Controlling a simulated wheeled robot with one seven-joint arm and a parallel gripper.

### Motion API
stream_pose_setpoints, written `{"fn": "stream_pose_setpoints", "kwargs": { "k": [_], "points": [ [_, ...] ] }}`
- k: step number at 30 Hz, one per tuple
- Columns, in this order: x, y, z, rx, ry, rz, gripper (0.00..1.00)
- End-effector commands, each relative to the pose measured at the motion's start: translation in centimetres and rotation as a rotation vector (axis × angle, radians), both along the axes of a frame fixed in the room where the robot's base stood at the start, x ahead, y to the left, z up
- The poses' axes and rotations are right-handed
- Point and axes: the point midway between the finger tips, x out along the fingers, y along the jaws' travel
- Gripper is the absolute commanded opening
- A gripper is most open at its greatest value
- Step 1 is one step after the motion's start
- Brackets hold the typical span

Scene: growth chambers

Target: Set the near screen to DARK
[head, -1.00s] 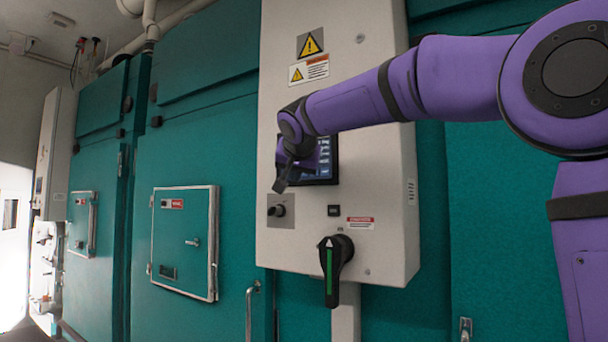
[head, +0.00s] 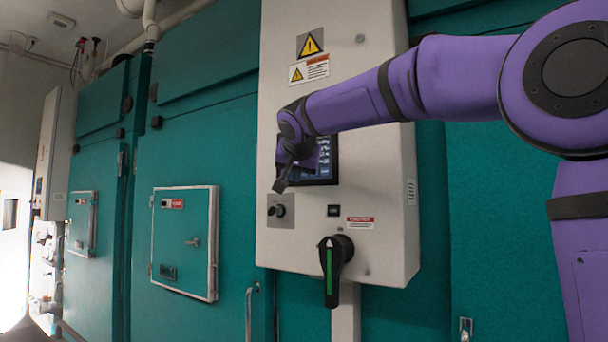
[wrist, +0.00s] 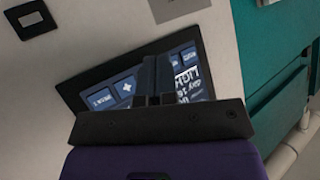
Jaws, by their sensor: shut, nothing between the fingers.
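The near screen (head: 325,162) is a dark-framed touch display on the white control box; my arm's end hides its left part in the head view. In the wrist view the screen (wrist: 103,98) is tilted, with blue buttons, one with a plus sign, and large white text that seems to read LIGHT. My gripper (head: 279,186) is shut and empty in front of the screen's lower left. In the wrist view my gripper's fingers (wrist: 154,75) overlap the screen between the plus button and the white text. I cannot tell whether they touch it.
Below the screen are a small black knob (head: 277,211), a small black plate (head: 334,210) and a large black rotary handle (head: 334,262) with a green stripe. Teal chamber doors flank the white box (head: 385,225). A second white box (head: 55,150) stands far left.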

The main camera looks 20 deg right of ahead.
Motion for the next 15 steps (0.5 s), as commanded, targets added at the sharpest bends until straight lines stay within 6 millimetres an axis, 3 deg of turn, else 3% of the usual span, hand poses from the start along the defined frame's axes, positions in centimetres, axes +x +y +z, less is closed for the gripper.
{"fn": "stream_pose_setpoints", "kwargs": {
  "k": [15],
  "points": [
    [0.5,-0.71,0.01,0.0,0.0,-0.001,0.0]
  ]
}}
